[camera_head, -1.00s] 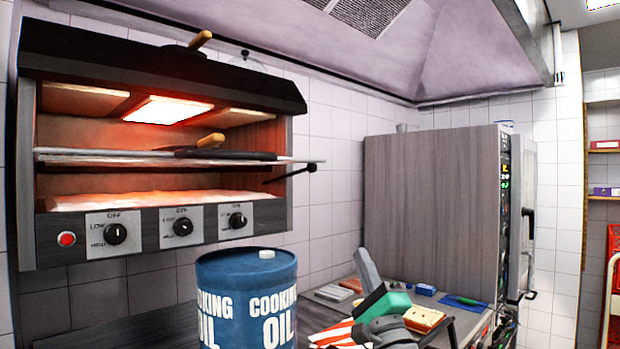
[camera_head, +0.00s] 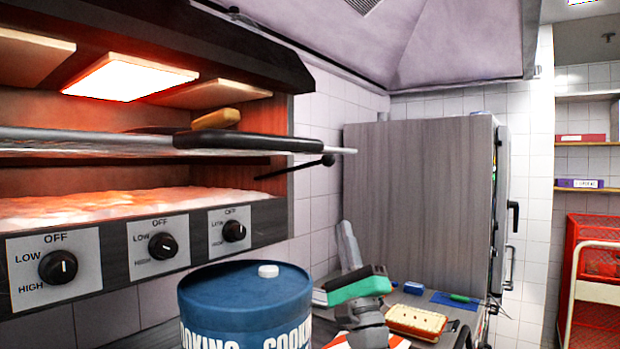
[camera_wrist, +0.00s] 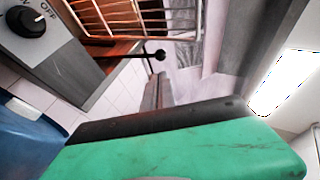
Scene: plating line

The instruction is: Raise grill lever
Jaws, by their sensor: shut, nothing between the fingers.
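The grill lever (camera_head: 300,167) is a thin black rod with a ball knob at its end, sticking out from the right side of the grill (camera_head: 285,222). It slopes slightly upward toward the knob. In the wrist view, the lever's knob (camera_wrist: 160,55) shows above my fingers. My gripper (camera_head: 346,232), grey fingers with a green body, is below and slightly right of the knob in the head view. In the wrist view, my gripper (camera_wrist: 157,85) points toward the lever, apart from it. The fingers are shut and empty.
A blue cooking oil drum (camera_head: 245,300) stands left of my gripper, below the grill. A wire rack (camera_wrist: 125,15) with a black-handled item (camera_head: 250,141) on it juts from the grill, above the lever. A large oven (camera_head: 415,200) stands behind right.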

